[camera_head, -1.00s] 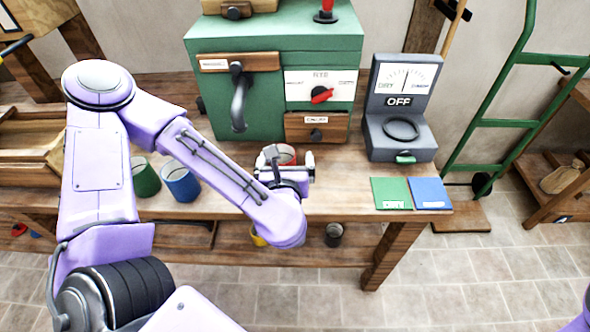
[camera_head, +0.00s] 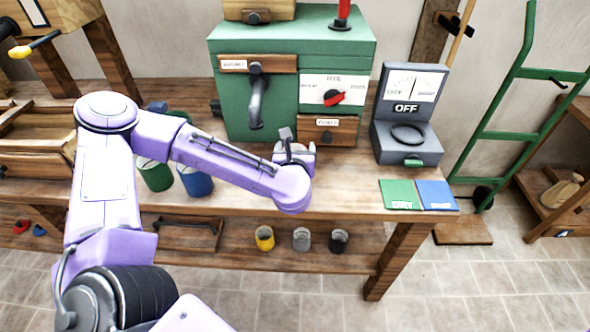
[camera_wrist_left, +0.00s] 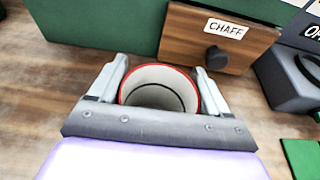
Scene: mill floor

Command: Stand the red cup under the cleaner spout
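The red cup (camera_wrist_left: 158,84) shows in the left wrist view as a round cup with a red rim and pale inside, seen from above. My left gripper (camera_wrist_left: 160,82) has one finger against each side of it and looks shut on it. In the head view my left gripper (camera_head: 293,152) is over the bench, in front of the green machine (camera_head: 228,115), and hides the cup. A grey spout (camera_head: 257,98) curves down the machine's front, left of and behind the gripper. The chaff drawer (camera_wrist_left: 200,45) is just beyond the cup. My right gripper is out of view.
A green cup (camera_head: 155,176) and a blue cup (camera_head: 196,183) stand on the bench (camera_head: 345,180) left of the gripper. A grey meter marked OFF (camera_head: 405,145) and green and blue cards (camera_head: 400,196) are to the right. Yellow, grey and dark cups (camera_head: 264,238) stand on the lower shelf.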

